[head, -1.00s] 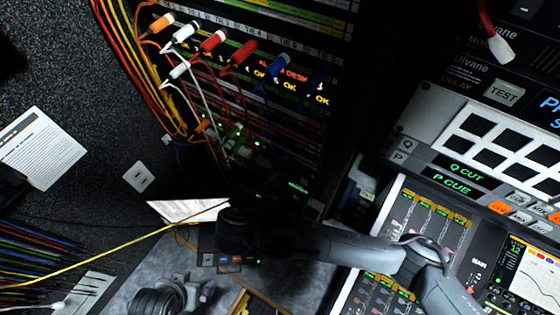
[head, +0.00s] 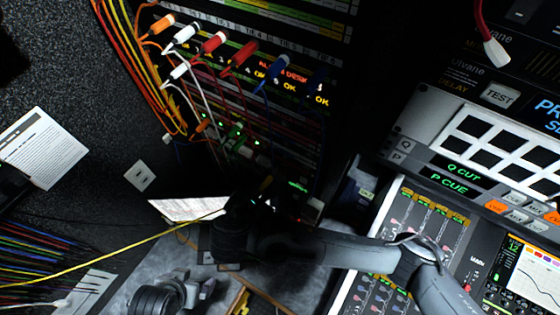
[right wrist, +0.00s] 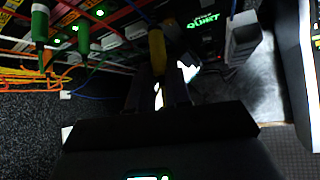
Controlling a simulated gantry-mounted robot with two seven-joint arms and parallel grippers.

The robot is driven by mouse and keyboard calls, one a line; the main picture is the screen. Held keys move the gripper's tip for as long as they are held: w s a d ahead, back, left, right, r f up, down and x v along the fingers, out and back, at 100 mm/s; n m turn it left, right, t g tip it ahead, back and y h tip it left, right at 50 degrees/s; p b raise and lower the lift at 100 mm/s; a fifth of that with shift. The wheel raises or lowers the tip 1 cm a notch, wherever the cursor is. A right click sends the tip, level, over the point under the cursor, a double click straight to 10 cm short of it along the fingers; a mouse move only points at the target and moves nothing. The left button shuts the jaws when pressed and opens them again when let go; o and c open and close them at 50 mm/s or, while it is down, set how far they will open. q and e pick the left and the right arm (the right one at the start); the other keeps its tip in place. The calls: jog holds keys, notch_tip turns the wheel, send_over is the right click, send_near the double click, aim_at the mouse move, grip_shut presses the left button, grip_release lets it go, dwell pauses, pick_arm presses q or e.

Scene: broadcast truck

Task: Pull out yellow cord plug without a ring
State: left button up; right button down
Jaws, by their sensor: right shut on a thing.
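A yellow plug (right wrist: 157,52) is between the two fingers of my right gripper (right wrist: 160,92) in the right wrist view. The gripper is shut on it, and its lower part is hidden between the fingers. I cannot tell whether its far end is in a socket, or whether it has a ring. A yellow cord (head: 120,250) runs from the lower left up to this gripper. My left gripper is not in view.
Orange, white, red and blue plugs (head: 240,55) stand out of the panel above. A green plug (right wrist: 40,25) and a grey connector (right wrist: 243,38) flank the gripper in the wrist view. A mixing console (head: 400,225) is at right; a camera (head: 165,292) lies below.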

jog(key=shift+s+a, duration=0.1)
jog(key=shift+s, duration=0.05)
jog(key=shift+s+a+p, duration=0.35)
jog(key=shift+s, duration=0.2)
jog(key=shift+s+a+p, duration=0.35)
jog(key=shift+s, duration=0.2)
jog(key=shift+a, duration=0.1)
